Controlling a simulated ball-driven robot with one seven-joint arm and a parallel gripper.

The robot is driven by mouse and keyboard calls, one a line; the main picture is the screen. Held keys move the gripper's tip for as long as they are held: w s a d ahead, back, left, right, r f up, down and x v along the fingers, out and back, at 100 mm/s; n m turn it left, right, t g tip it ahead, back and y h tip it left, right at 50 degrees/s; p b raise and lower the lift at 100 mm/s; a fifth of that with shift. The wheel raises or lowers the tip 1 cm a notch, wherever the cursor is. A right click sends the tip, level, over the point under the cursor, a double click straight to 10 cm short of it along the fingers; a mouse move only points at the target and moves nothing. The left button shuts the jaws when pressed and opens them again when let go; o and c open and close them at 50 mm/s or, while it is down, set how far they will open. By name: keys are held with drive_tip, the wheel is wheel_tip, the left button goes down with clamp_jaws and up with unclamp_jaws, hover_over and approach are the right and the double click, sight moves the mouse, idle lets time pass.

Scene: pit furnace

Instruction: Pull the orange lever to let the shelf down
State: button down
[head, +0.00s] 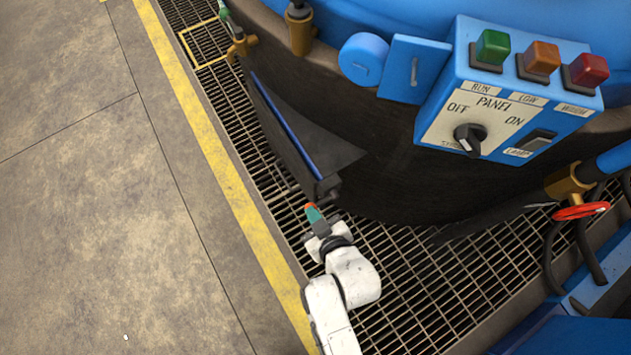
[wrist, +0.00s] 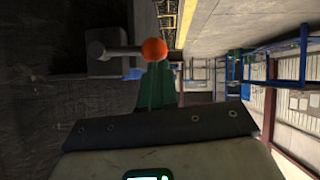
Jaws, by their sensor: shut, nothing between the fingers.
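The orange lever shows in the wrist view as a pale rod with an orange ball (wrist: 154,49) at its end, sticking out from a bracket on a dark wall at the left. My gripper (wrist: 157,72) has green fingers, shut and empty, with their tips at the ball; I cannot tell whether they touch it. In the head view my gripper (head: 314,215) is by the furnace's lower side, with a small orange spot of the lever (head: 310,206) at its tips. A dark flap with a blue strip (head: 290,128), possibly the shelf, hangs tilted just above it.
A blue control panel (head: 480,105) with green, orange and red buttons is on the furnace at the upper right. A red valve wheel (head: 580,211) and pipes stand at the right. Metal grating (head: 420,280) lies under my arm.

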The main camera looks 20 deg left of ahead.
drive_tip(key=shift+s+a+f, duration=0.1)
drive_tip(key=shift+f, duration=0.3)
idle(0.3)
